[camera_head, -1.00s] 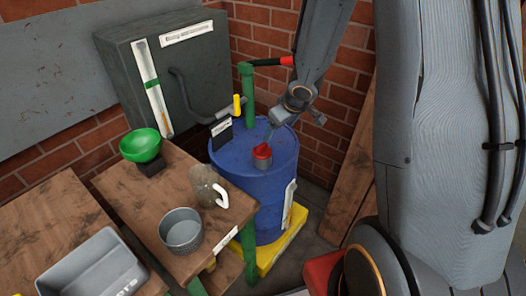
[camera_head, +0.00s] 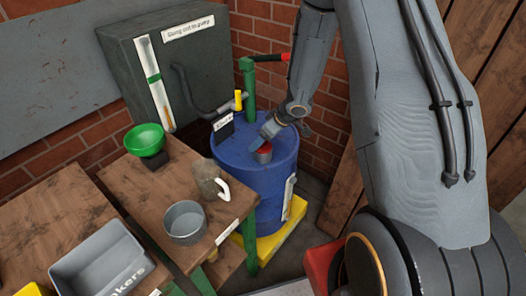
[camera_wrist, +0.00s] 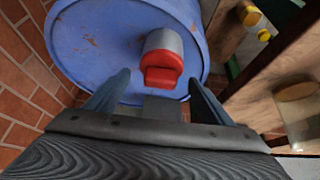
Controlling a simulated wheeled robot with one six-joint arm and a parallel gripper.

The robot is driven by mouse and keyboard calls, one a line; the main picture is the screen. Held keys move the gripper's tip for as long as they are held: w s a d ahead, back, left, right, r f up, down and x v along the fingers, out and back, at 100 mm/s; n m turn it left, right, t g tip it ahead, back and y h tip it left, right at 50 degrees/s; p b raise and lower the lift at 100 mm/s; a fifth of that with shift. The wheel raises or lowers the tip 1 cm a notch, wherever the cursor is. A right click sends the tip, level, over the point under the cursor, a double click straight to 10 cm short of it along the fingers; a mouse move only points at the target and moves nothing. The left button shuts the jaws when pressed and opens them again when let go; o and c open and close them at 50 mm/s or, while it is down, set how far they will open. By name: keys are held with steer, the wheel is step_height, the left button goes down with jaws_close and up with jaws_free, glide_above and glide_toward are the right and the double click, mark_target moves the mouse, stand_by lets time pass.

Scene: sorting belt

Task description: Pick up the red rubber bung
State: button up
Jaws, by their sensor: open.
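The red rubber bung (camera_head: 264,149) sits in a short grey fitting on top of the blue drum (camera_head: 232,180). In the wrist view the bung (camera_wrist: 161,70) shows its red end between and beyond the two finger tips, nearer the right finger. My gripper (camera_wrist: 155,82) is open and empty, with its fingers spread over the drum top. In the head view my gripper (camera_head: 265,132) is close beside the bung and partly covers it. I cannot tell whether a finger touches it.
A green pump pipe (camera_head: 249,85) with a red handle rises from the drum. A table (camera_head: 150,190) with a green funnel (camera_head: 145,139), a jug (camera_head: 210,180) and a grey pot (camera_head: 184,222) stands left. A brick wall is behind.

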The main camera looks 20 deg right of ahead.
steer(key=shift+w+a+f, duration=0.2)
steer(key=shift+f, duration=0.25)
steer(key=c, duration=1.5)
